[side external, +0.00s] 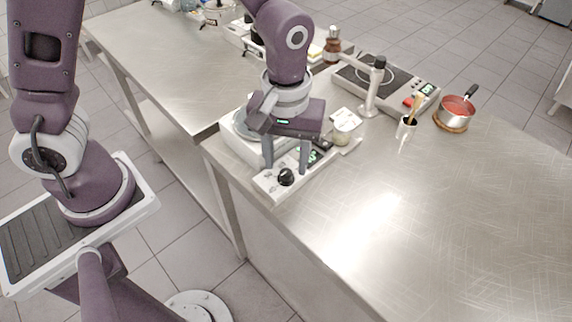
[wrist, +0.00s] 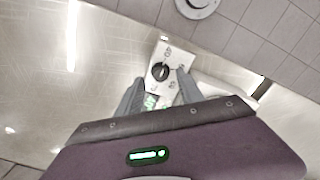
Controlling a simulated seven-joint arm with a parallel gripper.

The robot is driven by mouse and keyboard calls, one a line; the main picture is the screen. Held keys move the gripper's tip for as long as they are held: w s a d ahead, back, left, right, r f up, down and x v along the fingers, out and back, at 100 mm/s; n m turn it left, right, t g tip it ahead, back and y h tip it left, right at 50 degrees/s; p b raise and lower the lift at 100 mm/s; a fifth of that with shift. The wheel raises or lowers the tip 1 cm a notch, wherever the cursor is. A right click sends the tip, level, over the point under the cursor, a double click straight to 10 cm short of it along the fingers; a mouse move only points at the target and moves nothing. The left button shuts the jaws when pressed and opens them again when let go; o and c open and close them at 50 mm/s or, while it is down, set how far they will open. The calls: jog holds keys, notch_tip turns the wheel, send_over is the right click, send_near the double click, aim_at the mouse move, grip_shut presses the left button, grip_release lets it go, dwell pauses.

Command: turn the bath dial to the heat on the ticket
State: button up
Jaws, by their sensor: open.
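The bath dial is a black round knob (side external: 286,176) on the white front panel of the bath unit (side external: 267,184), near the table's corner. In the wrist view the knob (wrist: 160,72) has a pale pointer line and small marks around it, too small to read. My gripper (side external: 286,170) is open above the panel, its fingers apart on either side of the knob in the picture; I see no contact. In the wrist view my gripper (wrist: 159,77) frames the knob just ahead of its fingertips. A green display (wrist: 151,101) is partly hidden and unreadable. A white card (side external: 345,119), possibly the ticket, is unreadable.
The right-hand tabletop is clear.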

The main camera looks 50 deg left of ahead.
aim_at(286, 175)
jog(key=shift+f, duration=1.3)
grip_shut()
jog(key=shift+m, duration=0.4)
jog(key=m, duration=0.5)
jog(key=shift+r+m, duration=0.1)
jog(key=shift+m, duration=0.2)
jog(key=m, duration=0.5)
jog(key=shift+m, duration=0.3)
grip_release()
